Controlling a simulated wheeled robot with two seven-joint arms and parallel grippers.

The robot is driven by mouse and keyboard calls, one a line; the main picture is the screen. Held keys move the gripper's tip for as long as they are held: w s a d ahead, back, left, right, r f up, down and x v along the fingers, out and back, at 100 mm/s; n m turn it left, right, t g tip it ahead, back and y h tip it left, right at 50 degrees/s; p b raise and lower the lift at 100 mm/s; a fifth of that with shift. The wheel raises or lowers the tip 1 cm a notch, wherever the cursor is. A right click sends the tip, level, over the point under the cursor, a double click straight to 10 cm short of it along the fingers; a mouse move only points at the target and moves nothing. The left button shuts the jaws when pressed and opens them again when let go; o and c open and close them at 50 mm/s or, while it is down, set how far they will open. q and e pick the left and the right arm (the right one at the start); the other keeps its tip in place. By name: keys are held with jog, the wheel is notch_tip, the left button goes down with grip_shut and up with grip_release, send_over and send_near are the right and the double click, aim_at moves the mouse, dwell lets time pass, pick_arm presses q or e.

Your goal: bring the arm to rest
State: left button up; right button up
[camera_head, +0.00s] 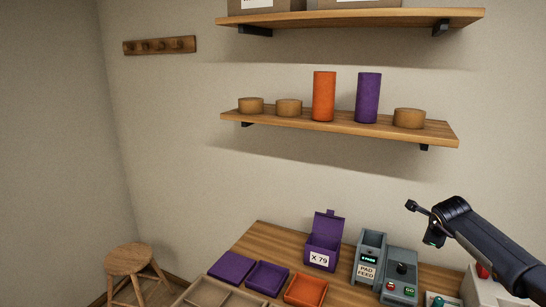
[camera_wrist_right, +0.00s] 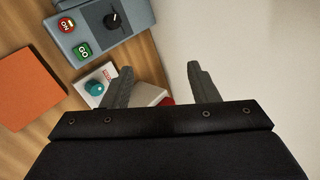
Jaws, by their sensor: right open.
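My right arm comes in from the right in the head view, and its gripper (camera_head: 422,222) is held in the air above the right part of the wooden table. In the right wrist view the two grey fingers of the right gripper (camera_wrist_right: 157,85) stand apart with nothing between them. The gripper is clear of the grey control box (camera_wrist_right: 110,22), which has a black knob, a red button and a green GO button. That control box also shows in the head view (camera_head: 400,268). My left gripper is not in the head view.
The table (camera_head: 262,232) holds a purple X 79 box (camera_head: 322,252), a grey PAD FEED unit (camera_head: 369,262), purple trays (camera_head: 231,267), an orange tray (camera_head: 306,289) and a white box with a teal knob (camera_wrist_right: 96,87). A shelf (camera_head: 345,126) bears orange and purple cylinders. A stool (camera_head: 130,259) stands left.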

jog(key=a+r+n+t, duration=0.65)
jog(key=a+r, duration=0.45)
jog(key=r, duration=0.4)
jog(key=s+a+r+n+t+y, duration=0.1)
jog(key=s+a+r+n+y, duration=0.15)
jog(key=s+a+n, duration=0.35)
jog(key=s+a+r+n+t+y, duration=0.15)
jog(key=s+a+n+y, duration=0.3)
jog(key=a, duration=0.45)
jog(key=s+a+f+n+g, duration=0.1)
jog(key=s+f+n+g, duration=0.1)
jog(key=s+f, duration=0.5)
jog(key=s+a+f+n+g, duration=0.2)
jog(key=s+f+g, duration=0.3)
jog(key=s, duration=0.9)
jog(key=s+a+f+n+g+y, duration=0.1)
jog(key=s+f+n+g, duration=0.2)
jog(key=s+f, duration=0.6)
jog(key=s+g, duration=0.1)
jog(key=s, duration=0.1)
jog(key=shift+s+a+f+n, duration=0.15)
jog(key=shift+s+a+n, duration=0.15)
jog(key=shift+a+n, duration=0.1)
jog(key=shift+c, duration=0.3)
